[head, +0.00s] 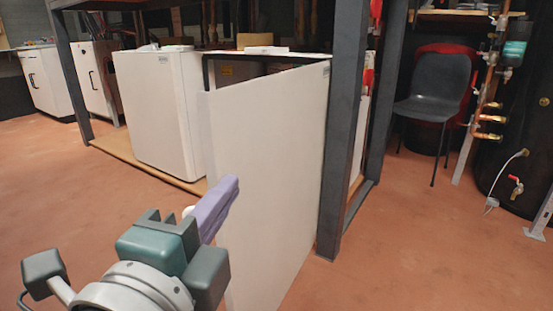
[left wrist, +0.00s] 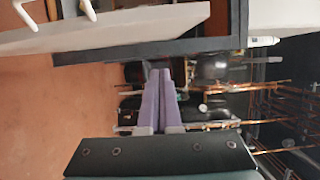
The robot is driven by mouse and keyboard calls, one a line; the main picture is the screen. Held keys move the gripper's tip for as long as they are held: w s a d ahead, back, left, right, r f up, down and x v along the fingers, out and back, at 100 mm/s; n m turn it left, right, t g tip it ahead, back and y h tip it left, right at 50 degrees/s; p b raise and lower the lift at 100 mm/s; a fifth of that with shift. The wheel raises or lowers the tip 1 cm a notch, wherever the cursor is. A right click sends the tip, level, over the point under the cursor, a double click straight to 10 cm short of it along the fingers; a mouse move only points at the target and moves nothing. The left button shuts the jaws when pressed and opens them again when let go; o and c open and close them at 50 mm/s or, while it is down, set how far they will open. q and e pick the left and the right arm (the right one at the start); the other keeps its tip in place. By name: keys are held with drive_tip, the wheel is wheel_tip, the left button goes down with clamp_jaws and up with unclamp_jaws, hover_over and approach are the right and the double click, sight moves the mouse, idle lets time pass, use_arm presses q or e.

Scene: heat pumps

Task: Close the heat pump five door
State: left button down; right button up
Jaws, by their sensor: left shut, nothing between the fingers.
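The heat pump door (head: 270,160) is a large white panel standing open in the middle of the head view. Its right edge is by a dark grey post, and its left edge swings out toward me. The heat pump body (head: 228,72) behind it shows only as a dark opening under a top edge. My left gripper (head: 226,186) has purple fingers, shut and empty. In the head view they overlap the door's left edge; I cannot tell whether they touch it. The shut fingers also show in the left wrist view (left wrist: 163,88), with a white panel above them. My right gripper is not in view.
Another white unit (head: 158,108) stands left of the door on a wooden base. A dark grey post (head: 348,130) rises just right of the door. A dark chair (head: 436,90) and copper pipes (head: 488,105) are at the right. The reddish floor in front is clear.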

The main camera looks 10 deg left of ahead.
sight(222, 157)
use_arm(q)
drive_tip(key=w+a, duration=0.1)
drive_tip(key=w, duration=0.2)
drive_tip(key=w+a, duration=0.1)
drive_tip(key=w, duration=0.2)
drive_tip(key=w+a, duration=0.1)
drive_tip(key=w, duration=0.2)
drive_tip(key=shift+a, duration=0.45)
